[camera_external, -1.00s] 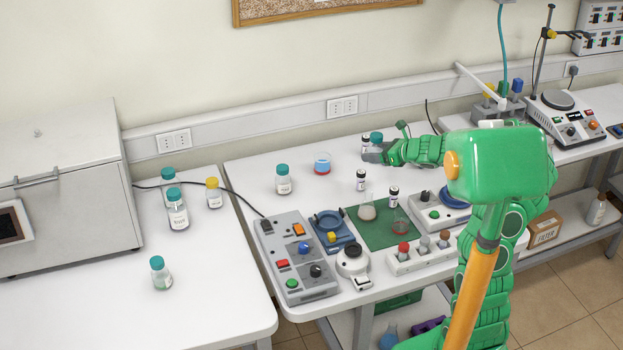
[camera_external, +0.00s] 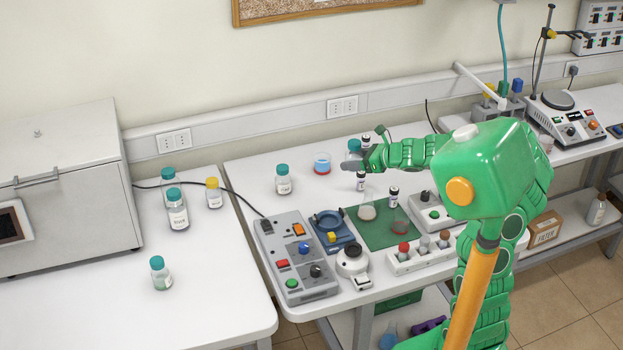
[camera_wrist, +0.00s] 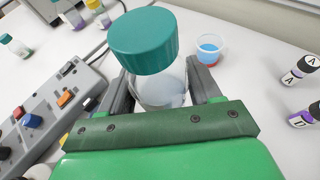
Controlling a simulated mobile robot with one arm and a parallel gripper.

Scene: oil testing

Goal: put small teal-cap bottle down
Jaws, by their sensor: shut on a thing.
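The small teal-cap bottle (camera_external: 354,146) is clear glass with pale contents, and in the external view it is over the back middle of the right-hand white table. In the wrist view its teal cap (camera_wrist: 143,41) faces the camera. My gripper (camera_wrist: 160,92) is shut on its clear body, one finger on each side. In the external view my gripper (camera_external: 351,163) hides most of the body. I cannot tell whether its base touches the table.
A beaker with blue and red liquid (camera_external: 322,163) and another teal-cap bottle (camera_external: 283,180) stand to the left. A grey control box (camera_external: 295,258) stands front left. White table between bottle and beaker is clear.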

